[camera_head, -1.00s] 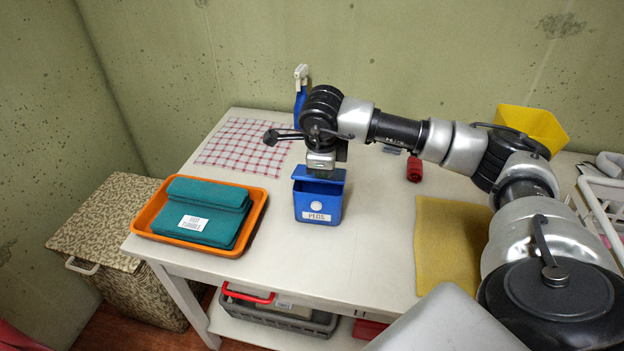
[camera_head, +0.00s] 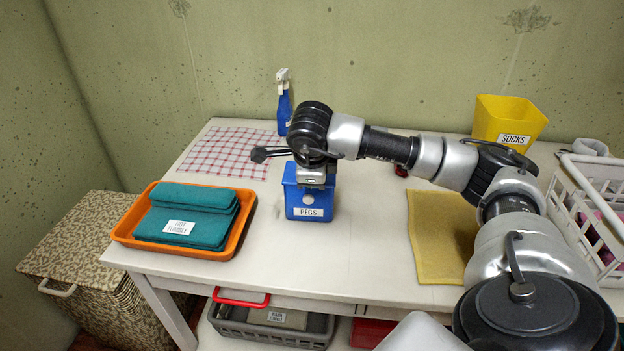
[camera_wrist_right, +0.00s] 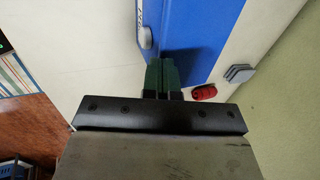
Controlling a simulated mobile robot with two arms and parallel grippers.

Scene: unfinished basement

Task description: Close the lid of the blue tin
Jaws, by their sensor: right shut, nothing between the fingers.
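The blue tin (camera_head: 304,208), labelled PEGS with a white round catch on its front, stands upright on the white table. My right gripper (camera_head: 314,184) is directly over it, pointing down. In the right wrist view, my gripper's fingers (camera_wrist_right: 161,62) are shut with nothing between them, their tips at the tin's flat blue lid (camera_wrist_right: 205,35). The lid appears down over the tin; my gripper hides much of it in the head view, so I cannot tell whether it is fully flush. My left gripper is not in view.
An orange tray (camera_head: 247,232) with folded teal cloths is left of the tin. A blue spray bottle (camera_head: 284,108) stands behind, near a checked cloth (camera_head: 225,150). A yellow cloth (camera_head: 440,235), yellow SOCKS bin (camera_head: 506,120) and white basket (camera_head: 575,200) are right. Table front is clear.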

